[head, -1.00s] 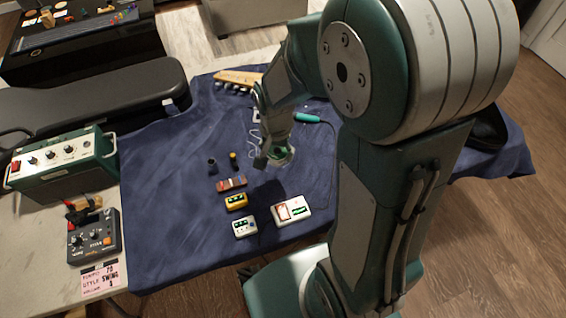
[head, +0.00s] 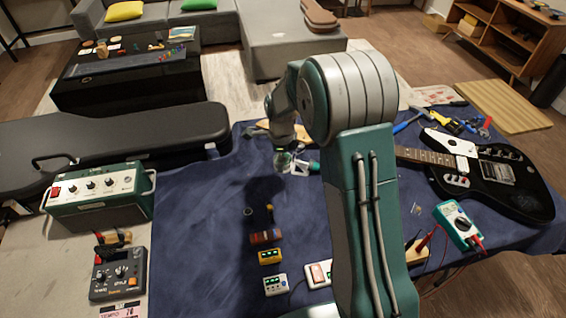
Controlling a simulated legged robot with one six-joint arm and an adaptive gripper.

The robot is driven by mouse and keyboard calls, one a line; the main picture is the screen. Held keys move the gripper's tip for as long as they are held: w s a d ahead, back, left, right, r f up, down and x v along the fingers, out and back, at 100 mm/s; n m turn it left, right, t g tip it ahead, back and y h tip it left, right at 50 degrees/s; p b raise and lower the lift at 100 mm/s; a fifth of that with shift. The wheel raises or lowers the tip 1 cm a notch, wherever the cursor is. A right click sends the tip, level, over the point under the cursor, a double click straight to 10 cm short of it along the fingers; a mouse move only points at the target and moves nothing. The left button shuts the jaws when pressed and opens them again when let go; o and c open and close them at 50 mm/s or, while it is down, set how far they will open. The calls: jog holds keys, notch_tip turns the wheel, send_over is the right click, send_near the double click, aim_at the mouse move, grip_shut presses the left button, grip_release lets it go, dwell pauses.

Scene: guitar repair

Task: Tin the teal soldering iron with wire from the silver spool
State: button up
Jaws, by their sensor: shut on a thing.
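My gripper (head: 283,160) is in the head view, over the far part of the blue cloth, left of my arm. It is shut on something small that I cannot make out. The teal soldering iron (head: 313,166) shows only as a short piece of handle just right of the gripper; my arm may hide the rest. A pale wire stand (head: 299,169) shows beside the gripper. I cannot tell if the gripper touches it. I cannot pick out the silver spool. Two small dark cylinders, one plain (head: 248,212) and one yellow-topped (head: 269,210), stand nearer on the cloth.
A black guitar (head: 500,180) and a teal multimeter (head: 458,225) lie at the right. A row of small boxes, including a yellow one (head: 270,257), lies in front. A green amplifier (head: 100,197) stands left. The cloth (head: 195,225) is clear at left.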

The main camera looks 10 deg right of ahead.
notch_tip(320, 180, down, 3)
jog(key=shift+d+f, duration=0.1)
jog(key=shift+d, duration=0.05)
jog(key=shift+f, duration=1.3)
jog(key=shift+f, duration=0.45)
dwell(2.1)
jog(key=shift+r, duration=0.1)
dwell(0.9)
jog(key=shift+r, duration=3.45)
jog(key=shift+s, duration=0.15)
